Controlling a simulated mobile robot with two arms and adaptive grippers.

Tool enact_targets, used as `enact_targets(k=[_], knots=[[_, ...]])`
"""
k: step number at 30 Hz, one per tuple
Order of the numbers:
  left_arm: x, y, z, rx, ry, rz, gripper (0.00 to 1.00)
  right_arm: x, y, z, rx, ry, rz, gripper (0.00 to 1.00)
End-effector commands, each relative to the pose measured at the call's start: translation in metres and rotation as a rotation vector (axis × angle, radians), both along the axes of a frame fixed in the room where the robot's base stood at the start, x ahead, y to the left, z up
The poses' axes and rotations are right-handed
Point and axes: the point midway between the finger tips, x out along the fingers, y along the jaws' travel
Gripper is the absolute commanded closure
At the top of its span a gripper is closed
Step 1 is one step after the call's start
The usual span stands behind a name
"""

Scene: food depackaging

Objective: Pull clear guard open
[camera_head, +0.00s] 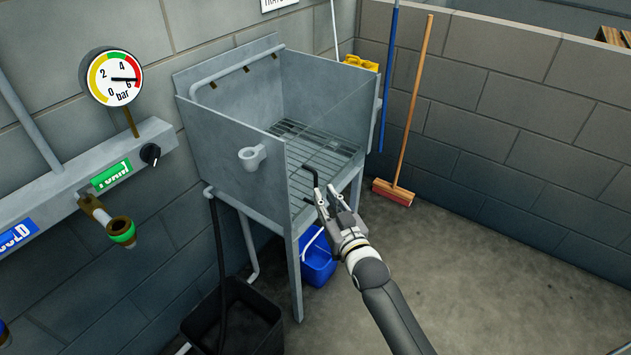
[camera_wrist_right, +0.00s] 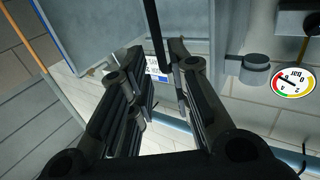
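The clear guard (camera_head: 345,130) is a see-through panel across the open front of the grey metal wash basin (camera_head: 235,135). A thin black bent handle (camera_head: 312,175) shows at the guard's lower left part. My right gripper (camera_head: 326,194) is at the handle, in front of the basin. In the right wrist view its two fingers (camera_wrist_right: 150,68) stand apart, and the black handle (camera_wrist_right: 155,35) reaches down between their tips, closer to the right-hand finger. I cannot tell whether it touches. My left gripper is not in view.
A grey holder ring (camera_head: 252,156) sticks out of the basin's side. A blue bucket (camera_head: 318,262) and a black bin (camera_head: 235,325) stand below. A broom (camera_head: 408,110) leans on the back wall. A pressure gauge (camera_head: 114,78) hangs at left. The floor at right is clear.

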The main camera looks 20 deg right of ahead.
Motion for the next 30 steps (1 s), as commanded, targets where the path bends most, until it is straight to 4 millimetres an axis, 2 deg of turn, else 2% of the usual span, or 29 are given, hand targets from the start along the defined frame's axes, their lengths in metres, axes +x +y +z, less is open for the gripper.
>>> enact_targets(k=[6,13,19,27,30], knots=[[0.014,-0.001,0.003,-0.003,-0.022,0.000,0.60,0.037,0.003,0.001,0.000,-0.001,0.001,0.81],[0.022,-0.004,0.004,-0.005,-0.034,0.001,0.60,0.062,0.005,0.000,0.000,0.001,0.000,0.81],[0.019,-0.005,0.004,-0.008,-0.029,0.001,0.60,0.070,0.006,0.000,0.000,0.001,0.000,0.81],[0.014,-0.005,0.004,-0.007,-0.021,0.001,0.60,0.071,0.006,-0.001,0.000,0.001,0.000,0.81],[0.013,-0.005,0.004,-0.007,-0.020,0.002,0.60,0.071,0.006,-0.001,0.000,0.001,0.000,0.92]])
